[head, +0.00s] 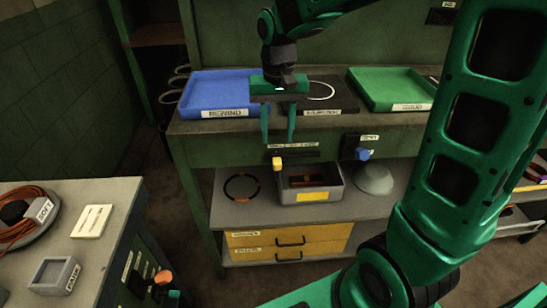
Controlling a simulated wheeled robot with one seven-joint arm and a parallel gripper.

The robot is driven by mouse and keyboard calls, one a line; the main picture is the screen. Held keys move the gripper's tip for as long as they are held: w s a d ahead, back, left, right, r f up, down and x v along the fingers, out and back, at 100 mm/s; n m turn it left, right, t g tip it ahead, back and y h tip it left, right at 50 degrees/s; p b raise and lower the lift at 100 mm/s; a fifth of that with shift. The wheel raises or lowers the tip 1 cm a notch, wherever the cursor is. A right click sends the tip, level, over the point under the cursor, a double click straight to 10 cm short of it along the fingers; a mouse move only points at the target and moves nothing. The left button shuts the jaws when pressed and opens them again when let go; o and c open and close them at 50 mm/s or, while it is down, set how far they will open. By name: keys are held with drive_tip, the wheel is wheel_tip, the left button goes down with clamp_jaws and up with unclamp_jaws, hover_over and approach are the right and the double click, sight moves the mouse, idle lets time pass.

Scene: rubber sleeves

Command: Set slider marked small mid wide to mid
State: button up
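The slider (277,163) is a small yellow knob on a dark track on the green front face of the workbench. It sits near the left end of the track. A small white label (293,146) above the track is too small to read clearly. My gripper (278,140) points down in front of the bench edge, its two green fingers apart with nothing between them. The fingertips appear just above the yellow knob in the picture, not touching it as far as I can tell. The depth gap is unclear.
On the bench are a blue REWIND tray (222,92), a dark mat (318,107) with a white ring, and a green tray (392,88). A blue knob (362,154) sits right of the slider. A grey bin (311,192) stands on the shelf below. My arm covers the right side.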

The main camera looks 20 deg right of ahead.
sight(277, 161)
wheel_tip(277, 161, down, 9)
idle(0.4)
clamp_jaws()
